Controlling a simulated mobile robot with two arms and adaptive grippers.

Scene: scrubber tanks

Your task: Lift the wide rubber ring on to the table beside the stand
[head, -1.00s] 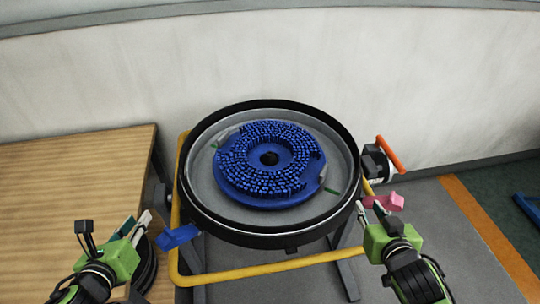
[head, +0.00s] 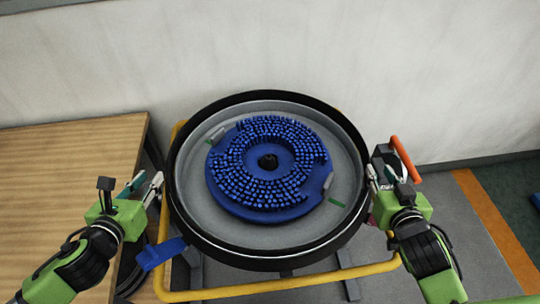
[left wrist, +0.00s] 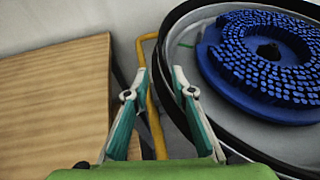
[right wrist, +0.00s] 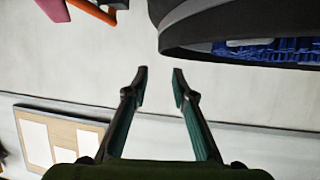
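The wide rubber ring (head: 352,135) is a black band around the rim of the round grey tank on the stand. It also shows in the left wrist view (left wrist: 172,28) and the right wrist view (right wrist: 180,38). My left gripper (head: 153,186) is open at the ring's left side, close to its outer wall; I cannot tell whether it touches. My right gripper (head: 379,174) is open at the ring's right side, with nothing between its fingers. The wooden table (head: 70,165) stands left of the stand, its top bare where seen.
A blue round brush (head: 228,190) lies inside the tank. The stand has a yellow tube frame (head: 270,287). A blue lever (head: 163,252) sticks out at front left and an orange handle (head: 405,158) at right. A wall (head: 270,50) runs close behind.

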